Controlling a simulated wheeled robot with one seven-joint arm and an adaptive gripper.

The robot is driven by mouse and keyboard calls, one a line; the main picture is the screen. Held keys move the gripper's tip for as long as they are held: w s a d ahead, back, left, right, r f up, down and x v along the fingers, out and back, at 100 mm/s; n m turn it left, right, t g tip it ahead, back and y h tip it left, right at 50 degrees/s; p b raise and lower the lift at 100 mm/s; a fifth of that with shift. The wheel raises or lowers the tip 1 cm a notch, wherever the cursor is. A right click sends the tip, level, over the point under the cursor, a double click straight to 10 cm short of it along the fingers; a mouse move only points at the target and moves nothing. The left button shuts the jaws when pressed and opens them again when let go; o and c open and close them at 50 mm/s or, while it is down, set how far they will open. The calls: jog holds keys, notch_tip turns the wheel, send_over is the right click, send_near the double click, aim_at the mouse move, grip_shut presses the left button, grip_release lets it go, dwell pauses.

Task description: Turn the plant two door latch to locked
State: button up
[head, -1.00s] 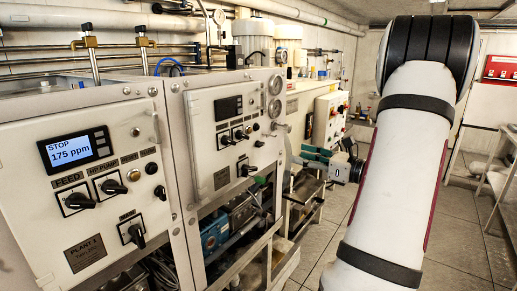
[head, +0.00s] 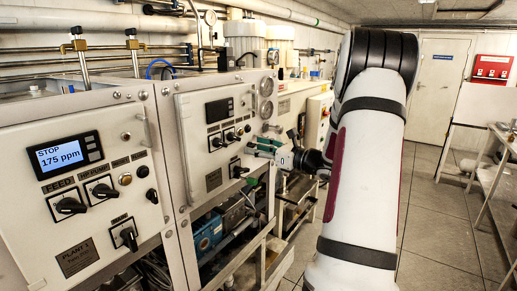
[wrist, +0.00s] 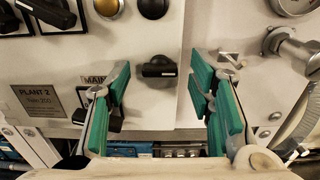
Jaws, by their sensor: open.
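The plant two door latch (wrist: 158,68) is a small black knob near the right edge of the white door in the wrist view. Its handle lies roughly horizontal. My gripper (wrist: 162,82) is open, with one green-padded finger on each side of the latch and clear space between pads and knob. In the head view my gripper (head: 257,149) is at the right part of the plant two panel (head: 190,125). I cannot make out the latch there. Whether the fingertips touch the door is not clear.
The PLANT 2 plate (wrist: 38,100) is at the left. The MAIN switch (wrist: 85,115) is partly behind my left finger. A black button (wrist: 153,7) sits above the latch. A metal fitting with a hose (wrist: 290,45) is close to the right finger.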

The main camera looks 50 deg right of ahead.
grip_shut()
